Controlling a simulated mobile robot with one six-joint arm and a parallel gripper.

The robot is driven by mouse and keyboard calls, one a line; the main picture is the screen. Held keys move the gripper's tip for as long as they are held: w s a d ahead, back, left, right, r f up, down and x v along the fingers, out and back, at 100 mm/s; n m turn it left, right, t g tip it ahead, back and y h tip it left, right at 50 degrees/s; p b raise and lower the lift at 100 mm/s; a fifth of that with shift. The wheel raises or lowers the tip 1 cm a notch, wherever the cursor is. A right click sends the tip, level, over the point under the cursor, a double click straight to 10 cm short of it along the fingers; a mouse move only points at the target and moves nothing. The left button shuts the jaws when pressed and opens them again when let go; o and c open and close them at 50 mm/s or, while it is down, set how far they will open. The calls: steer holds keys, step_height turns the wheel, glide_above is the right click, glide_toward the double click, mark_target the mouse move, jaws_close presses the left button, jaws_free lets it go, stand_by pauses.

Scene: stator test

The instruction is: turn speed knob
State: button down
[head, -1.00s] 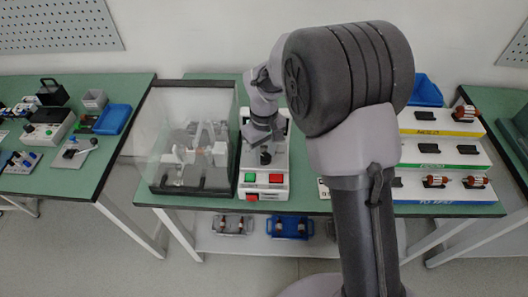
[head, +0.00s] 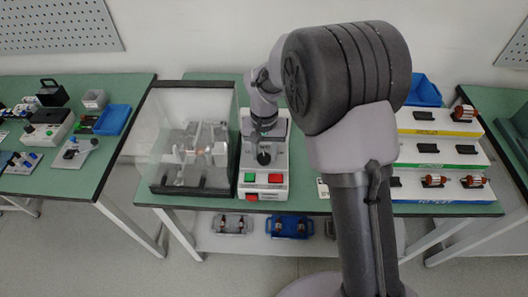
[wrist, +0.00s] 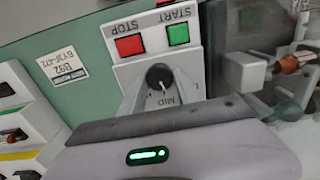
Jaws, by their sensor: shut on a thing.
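The speed knob (wrist: 159,77) is round and black with a white pointer line, on a pale control box (wrist: 165,52). In the wrist view its line points down, toward a label that reads Mid upside down. My gripper (wrist: 160,86) is shut on the knob; its lilac body with a green light fills the bottom of the wrist view and hides the panel's lower part. In the head view my gripper (head: 264,147) stands over the box, with the dark knob (head: 264,158) at its tip.
A red STOP button (wrist: 130,46) and green START button (wrist: 178,34) sit close to the knob. A clear enclosure (head: 165,135) with machinery stands just left of the box in the head view. A stepped rack (head: 440,190) with rotors is at right.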

mark_target(264, 156)
steer(key=shift+m, duration=1.1)
steer(key=c, duration=0.9)
jaws_free()
step_height(264, 156, up, 18)
steer(key=p, duration=0.6)
steer(key=shift+f, duration=0.25)
